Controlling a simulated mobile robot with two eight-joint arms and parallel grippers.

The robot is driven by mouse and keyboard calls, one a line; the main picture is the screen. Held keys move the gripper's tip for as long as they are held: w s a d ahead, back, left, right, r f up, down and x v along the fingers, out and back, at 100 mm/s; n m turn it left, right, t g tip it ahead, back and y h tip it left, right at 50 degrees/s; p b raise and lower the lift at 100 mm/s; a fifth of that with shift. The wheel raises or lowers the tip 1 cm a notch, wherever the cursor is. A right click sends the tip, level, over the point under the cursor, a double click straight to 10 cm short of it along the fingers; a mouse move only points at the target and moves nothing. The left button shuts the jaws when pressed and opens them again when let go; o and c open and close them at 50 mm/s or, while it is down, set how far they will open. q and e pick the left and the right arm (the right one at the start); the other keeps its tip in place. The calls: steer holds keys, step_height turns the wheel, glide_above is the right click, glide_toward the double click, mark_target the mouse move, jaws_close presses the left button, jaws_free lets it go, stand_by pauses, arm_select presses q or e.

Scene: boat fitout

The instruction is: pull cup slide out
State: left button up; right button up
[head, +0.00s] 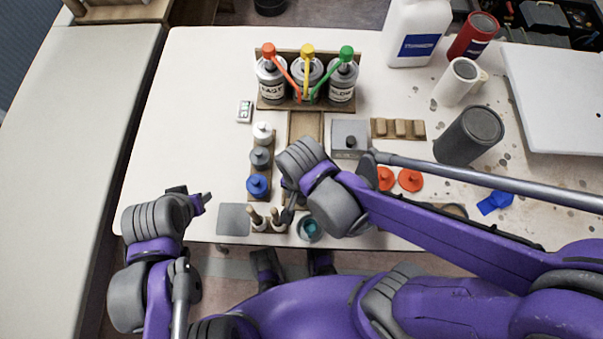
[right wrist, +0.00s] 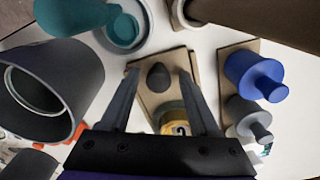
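A pale wooden slide with a dark rounded knob (right wrist: 158,77) shows in the right wrist view. Its wooden strip (head: 305,127) runs from the can rack towards the table's front edge in the head view; my right arm hides part of it. My right gripper (right wrist: 158,85) is open, with one finger on each side of the knob and a gap to each. In the head view this gripper (head: 289,203) is low over the front of the table. My left gripper (head: 203,200) is near the front left, away from the slide; its fingers are unclear.
A rack (head: 305,55) holds three cans with red, yellow and green tops. White, grey and blue knobbed pieces (head: 257,184) stand left of the slide. A teal cup (head: 309,229) and wooden pegs are near the front edge. A dark cylinder (head: 469,135) stands right. The table's left is clear.

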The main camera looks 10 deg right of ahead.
steer(key=shift+r, duration=0.15)
arm_select(q)
steer(key=r+p, duration=0.2)
steer(key=r, duration=0.1)
steer(key=shift+w+p, duration=0.3)
steer(key=shift+p, duration=0.1)
arm_select(e)
step_height(320, 180, up, 11)
steer(key=shift+f, duration=0.2)
